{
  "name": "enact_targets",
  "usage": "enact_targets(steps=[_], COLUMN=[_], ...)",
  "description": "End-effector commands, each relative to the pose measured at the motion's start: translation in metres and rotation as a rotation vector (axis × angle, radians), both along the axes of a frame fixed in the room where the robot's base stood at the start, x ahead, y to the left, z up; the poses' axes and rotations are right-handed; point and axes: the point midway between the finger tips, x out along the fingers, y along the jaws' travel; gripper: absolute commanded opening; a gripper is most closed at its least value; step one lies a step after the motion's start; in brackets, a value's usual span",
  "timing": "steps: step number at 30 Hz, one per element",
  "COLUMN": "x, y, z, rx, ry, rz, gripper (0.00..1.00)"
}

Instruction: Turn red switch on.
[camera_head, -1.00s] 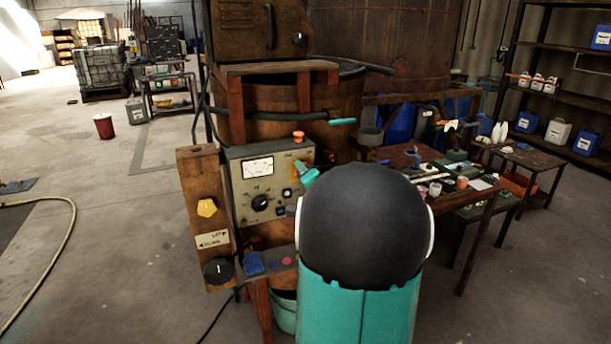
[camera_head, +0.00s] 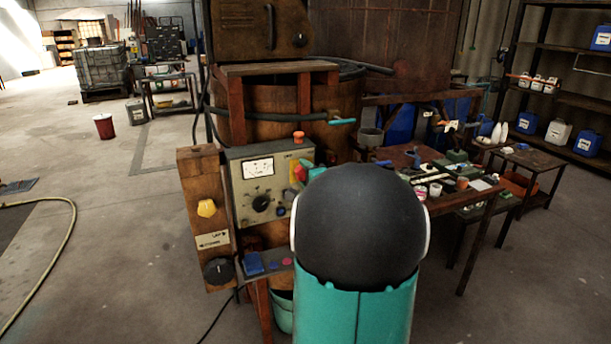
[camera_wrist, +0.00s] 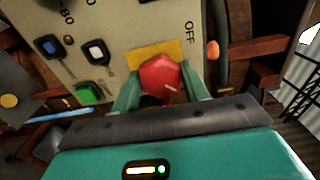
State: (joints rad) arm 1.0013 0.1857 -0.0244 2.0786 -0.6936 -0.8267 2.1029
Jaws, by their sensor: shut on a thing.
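The red switch (camera_wrist: 160,74) is a faceted red knob on a yellow plate (camera_wrist: 152,52) of the beige control panel (camera_wrist: 120,25). The word OFF is printed on the panel, up and to the right of the knob in the wrist view. My gripper (camera_wrist: 161,88) has its green fingers on both sides of the knob and is shut on it. In the head view the red switch (camera_head: 301,172) shows at the panel's right side, and my own arm hides most of my gripper (camera_head: 313,172).
A green button (camera_wrist: 88,93), a white switch (camera_wrist: 96,51) and a blue switch (camera_wrist: 48,46) sit left of the knob. An orange knob (camera_wrist: 212,49) lies close to the right finger. A cluttered table (camera_head: 450,200) stands right of my arm. Open floor lies left.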

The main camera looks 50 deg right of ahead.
Motion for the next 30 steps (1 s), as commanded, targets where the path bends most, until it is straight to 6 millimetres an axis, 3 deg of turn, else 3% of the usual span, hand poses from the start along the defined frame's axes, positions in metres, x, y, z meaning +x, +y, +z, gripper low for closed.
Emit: enact_targets(steps=[9,10,12,13,23,30], x=[0.000,0.000,0.000,0.000,-0.003,-0.033], y=[0.000,0.000,0.000,0.000,0.001,0.019], z=[-0.001,-0.001,-0.001,-0.001,0.000,0.000], rx=[0.004,0.004,0.004,0.003,0.001,0.000], ry=[0.000,0.000,0.000,-0.001,0.000,0.000], rz=[0.000,0.000,0.000,0.000,-0.001,-0.003], gripper=[0.22,0.51,0.64,0.67,0.67,0.67])
